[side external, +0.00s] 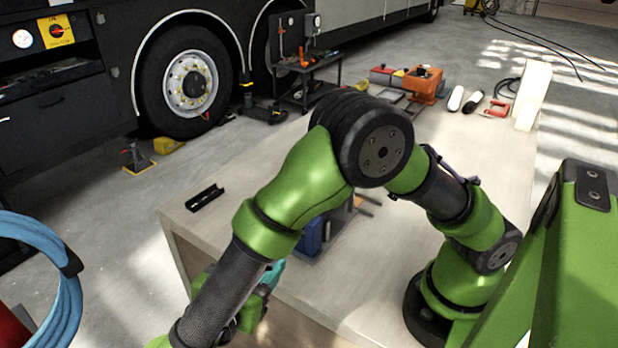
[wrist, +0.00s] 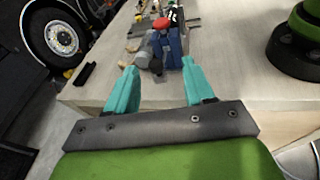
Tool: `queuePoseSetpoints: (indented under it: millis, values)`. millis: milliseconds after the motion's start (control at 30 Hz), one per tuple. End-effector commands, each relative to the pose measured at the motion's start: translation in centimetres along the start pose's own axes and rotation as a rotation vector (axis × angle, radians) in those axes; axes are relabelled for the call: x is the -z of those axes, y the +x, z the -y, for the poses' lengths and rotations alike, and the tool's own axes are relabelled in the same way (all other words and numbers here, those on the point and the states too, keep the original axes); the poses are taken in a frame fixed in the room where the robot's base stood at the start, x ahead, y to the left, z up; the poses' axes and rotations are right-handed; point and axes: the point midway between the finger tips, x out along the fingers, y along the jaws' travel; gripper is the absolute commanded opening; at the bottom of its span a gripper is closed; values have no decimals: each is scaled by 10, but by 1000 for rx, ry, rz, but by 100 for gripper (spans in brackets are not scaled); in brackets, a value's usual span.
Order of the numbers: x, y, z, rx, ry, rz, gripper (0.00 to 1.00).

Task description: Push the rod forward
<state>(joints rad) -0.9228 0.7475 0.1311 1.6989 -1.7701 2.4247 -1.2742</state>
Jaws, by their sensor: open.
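My gripper (wrist: 159,68) is open, with its two teal fingers apart and pointing toward a small device on the table. The device has a blue block (wrist: 170,52), a grey rounded part and a red top (wrist: 161,24). It lies beyond and between the fingertips in the wrist view, and I see no clear contact. In the side view the blue block (side external: 311,236) is partly hidden behind my arm, and one teal finger (side external: 271,275) shows at the table's near edge. Thin brown bars (side external: 366,203) show beside the block; I cannot tell which part is the rod.
The pale table (side external: 240,190) has free room around a short black channel piece (side external: 205,197). An orange machine (side external: 422,84), a white bottle (side external: 455,98) and a white block (side external: 532,95) stand at its far end. A bus wheel (side external: 189,82) is beyond the table.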

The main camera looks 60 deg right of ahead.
Motion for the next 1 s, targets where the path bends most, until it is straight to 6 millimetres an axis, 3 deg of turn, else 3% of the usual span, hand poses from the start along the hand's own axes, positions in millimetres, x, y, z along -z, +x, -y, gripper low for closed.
queuePoseSetpoints:
  millis: [33, 200, 433, 667, 1000]
  values:
    - [19, -15, 4, -56, -41, 57, 53]
    - [60, -46, 18, -178, -106, 178, 53]
    - [75, -54, 25, -225, -124, 221, 53]
    - [69, -32, 19, -223, -124, 223, 53]
    - [55, 35, 4, -215, -121, 219, 53]
